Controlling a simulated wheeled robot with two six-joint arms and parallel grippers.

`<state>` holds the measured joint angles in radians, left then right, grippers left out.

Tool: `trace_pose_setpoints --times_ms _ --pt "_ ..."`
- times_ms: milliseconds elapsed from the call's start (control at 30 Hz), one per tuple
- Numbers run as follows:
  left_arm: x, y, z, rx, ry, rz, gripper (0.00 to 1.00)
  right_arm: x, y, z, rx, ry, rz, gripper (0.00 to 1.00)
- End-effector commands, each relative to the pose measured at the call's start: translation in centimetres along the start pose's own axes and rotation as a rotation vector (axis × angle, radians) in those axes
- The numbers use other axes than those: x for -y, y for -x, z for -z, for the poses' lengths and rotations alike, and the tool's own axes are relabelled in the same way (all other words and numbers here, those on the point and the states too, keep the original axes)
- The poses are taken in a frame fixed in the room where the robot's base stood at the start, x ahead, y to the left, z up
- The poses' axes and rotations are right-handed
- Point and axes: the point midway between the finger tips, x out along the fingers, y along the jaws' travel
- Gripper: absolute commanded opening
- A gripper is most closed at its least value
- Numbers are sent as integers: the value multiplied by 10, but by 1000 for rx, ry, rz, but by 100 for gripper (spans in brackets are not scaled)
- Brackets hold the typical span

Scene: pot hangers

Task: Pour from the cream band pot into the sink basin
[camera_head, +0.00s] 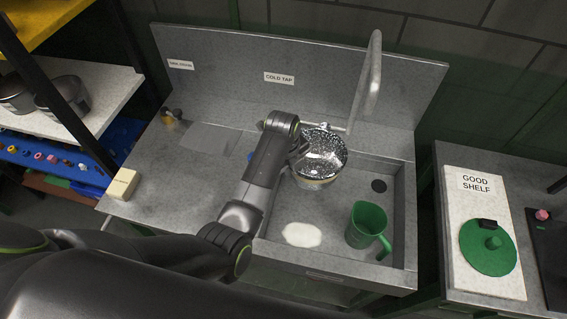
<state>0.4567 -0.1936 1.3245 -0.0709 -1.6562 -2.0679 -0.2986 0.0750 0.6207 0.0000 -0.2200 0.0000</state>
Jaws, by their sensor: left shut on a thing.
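The cream band pot (322,155) has a shiny, speckled grey inside, and a pale band shows low on its outer side. It is over the upper left part of the sink basin (342,204), with its mouth facing up toward me; I cannot tell how far it is tilted. My left gripper (303,150) is shut on the pot at its left side; the fingertips are partly hidden by my wrist. A white patch (302,235) lies on the basin floor below the pot. My right gripper is not in view.
A green jug (366,226) stands in the basin at right, near the dark drain (378,186). A tall tap spout (369,85) rises behind the pot. A cream block (123,184) sits at the counter's left edge. A green lid (488,247) lies on the good shelf at right.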

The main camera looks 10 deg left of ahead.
Motion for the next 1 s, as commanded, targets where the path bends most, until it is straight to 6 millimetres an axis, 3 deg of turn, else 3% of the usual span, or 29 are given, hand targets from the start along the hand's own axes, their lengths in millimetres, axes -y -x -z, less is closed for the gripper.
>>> trace_pose_setpoints --times_ms 433,1000 --pt "2 4 0 3 -2 5 0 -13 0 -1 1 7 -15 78" --pt "8 50 0 4 -2 5 0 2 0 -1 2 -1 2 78"
